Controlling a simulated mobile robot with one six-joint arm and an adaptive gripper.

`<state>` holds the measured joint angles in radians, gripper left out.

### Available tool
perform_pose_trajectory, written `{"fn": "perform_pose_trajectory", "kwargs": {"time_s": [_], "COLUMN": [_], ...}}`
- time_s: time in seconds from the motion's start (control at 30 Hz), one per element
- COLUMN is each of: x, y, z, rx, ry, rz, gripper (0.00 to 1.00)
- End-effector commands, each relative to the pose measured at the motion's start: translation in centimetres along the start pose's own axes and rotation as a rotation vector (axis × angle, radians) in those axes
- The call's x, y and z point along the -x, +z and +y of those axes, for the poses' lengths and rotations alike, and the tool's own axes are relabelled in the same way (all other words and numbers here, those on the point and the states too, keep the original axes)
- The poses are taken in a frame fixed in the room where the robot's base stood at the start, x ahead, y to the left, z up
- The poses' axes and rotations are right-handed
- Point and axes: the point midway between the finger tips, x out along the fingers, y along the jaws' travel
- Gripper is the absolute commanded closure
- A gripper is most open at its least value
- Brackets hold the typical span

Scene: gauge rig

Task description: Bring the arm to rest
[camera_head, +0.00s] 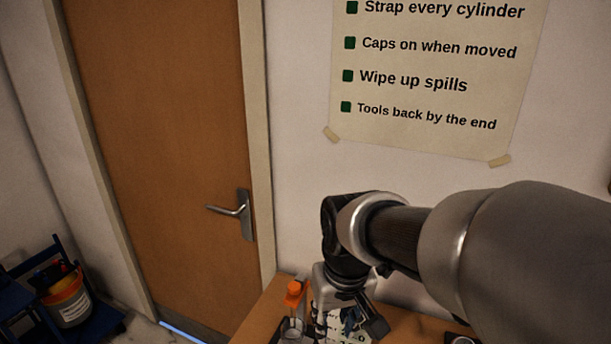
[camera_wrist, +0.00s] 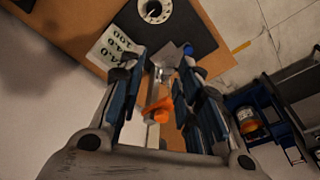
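My arm reaches in from the right in the head view and bends down at its wrist over the wooden table (camera_head: 262,312). My gripper (camera_head: 348,325) hangs low over the table, partly hidden at the bottom edge. In the wrist view my gripper (camera_wrist: 164,62) has its two blue-and-dark fingers spread apart, with nothing held between them that I can see. An orange-topped fitting (camera_head: 294,288) stands just left of the gripper in the head view. Its orange parts (camera_wrist: 158,108) show between the fingers in the wrist view, apparently beyond them.
In the wrist view a round white dial (camera_wrist: 155,11) lies on a dark mat (camera_wrist: 195,30), beside a white card with dark marks (camera_wrist: 117,45). A blue cart (camera_head: 98,318) with an orange-rimmed bucket (camera_head: 68,302) stands left on the floor. A door (camera_head: 160,130) and wall poster (camera_head: 430,80) are behind.

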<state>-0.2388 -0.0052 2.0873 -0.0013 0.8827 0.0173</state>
Motion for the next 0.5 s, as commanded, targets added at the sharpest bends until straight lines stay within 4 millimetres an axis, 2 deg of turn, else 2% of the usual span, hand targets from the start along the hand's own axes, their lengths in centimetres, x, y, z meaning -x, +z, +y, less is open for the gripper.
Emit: {"fn": "perform_pose_trajectory", "kwargs": {"time_s": [0.03, 0.2, 0.4, 0.5], "x": [1.7, 5.3, 6.8, 6.8], "y": [1.6, 7.4, 13.6, 15.4], "z": [1.0, 3.5, 4.9, 5.2], "rx": [-0.026, -0.102, -0.176, -0.199], "ry": [0.005, 0.024, 0.051, 0.061], "rz": [0.031, 0.11, 0.188, 0.213], "gripper": [0.69, 0.69, 0.69, 0.69]}}
